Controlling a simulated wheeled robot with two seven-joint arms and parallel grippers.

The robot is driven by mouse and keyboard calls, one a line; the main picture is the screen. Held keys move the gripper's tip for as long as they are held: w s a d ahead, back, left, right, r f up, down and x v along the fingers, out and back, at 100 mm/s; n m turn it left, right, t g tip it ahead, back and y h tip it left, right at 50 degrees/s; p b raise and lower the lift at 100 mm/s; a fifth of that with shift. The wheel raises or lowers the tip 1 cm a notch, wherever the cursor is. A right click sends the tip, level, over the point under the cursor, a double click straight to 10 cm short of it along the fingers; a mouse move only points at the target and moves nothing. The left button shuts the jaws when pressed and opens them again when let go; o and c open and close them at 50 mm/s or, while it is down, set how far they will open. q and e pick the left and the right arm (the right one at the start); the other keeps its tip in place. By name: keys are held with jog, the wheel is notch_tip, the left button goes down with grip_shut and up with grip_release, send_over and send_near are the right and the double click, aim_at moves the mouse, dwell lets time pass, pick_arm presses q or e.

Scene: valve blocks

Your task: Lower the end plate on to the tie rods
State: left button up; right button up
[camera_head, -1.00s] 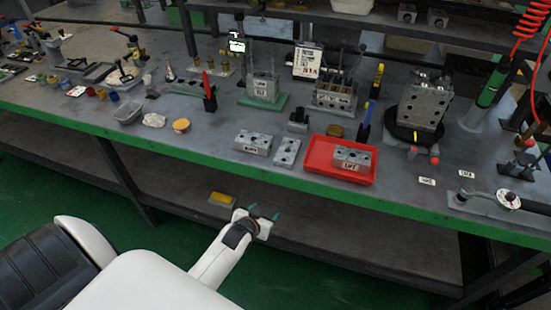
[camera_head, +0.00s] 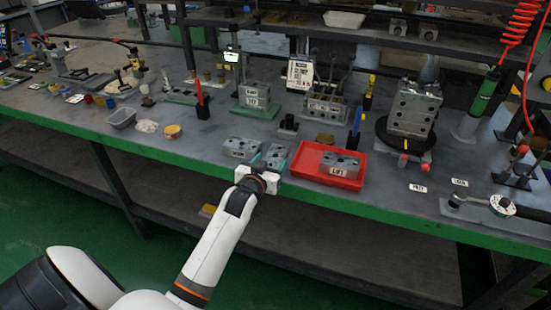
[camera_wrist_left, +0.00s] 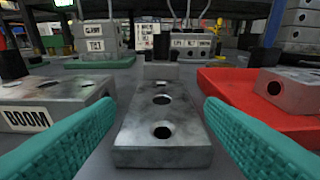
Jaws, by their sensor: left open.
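A flat grey plate with a row of holes, which looks like the end plate (camera_wrist_left: 160,118), lies on the bench in the middle of the left wrist view; it also shows in the head view (camera_head: 276,154). My left gripper (camera_head: 266,168) is at the bench's front edge, just in front of the plate. Its teal fingers (camera_wrist_left: 160,110) are open, one each side of the plate's near end, with gaps between. A grey valve stack (camera_head: 414,108) stands upright on a black round turntable (camera_head: 382,133) to the right. I cannot clearly make out tie rods. My right gripper is out of view.
A block labelled BOOM (camera_wrist_left: 58,105) sits close left of the plate. A red tray (camera_head: 309,159) holding a grey block (camera_head: 341,164) is close on the right. A green-based block (camera_head: 257,96) stands behind.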

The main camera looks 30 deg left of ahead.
aim_at(275, 156)
pick_arm(q)
jog(key=x, duration=0.5)
jog(key=shift+d+f, duration=0.1)
jog(key=shift+d, duration=0.05)
jog(key=shift+s, duration=0.1)
jog(key=c, duration=1)
